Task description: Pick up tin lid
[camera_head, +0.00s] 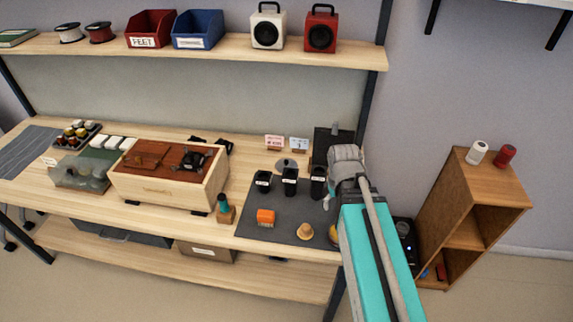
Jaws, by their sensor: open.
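A small grey round disc with a dark knob on top (286,164), which looks like the tin lid, lies on the wooden bench near the back edge of the dark mat (272,222). My arm reaches in from the lower right. My gripper (328,199) is open over the right side of the mat, to the right of the disc and apart from it. The fingertips are small and partly hidden by my wrist.
Several black containers (290,182) stand between the disc and the mat's front. An orange block (265,217) and a tan knobbed piece (305,231) lie on the mat. A wooden box (160,191) stands left. A shelf (220,53) overhangs the back.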

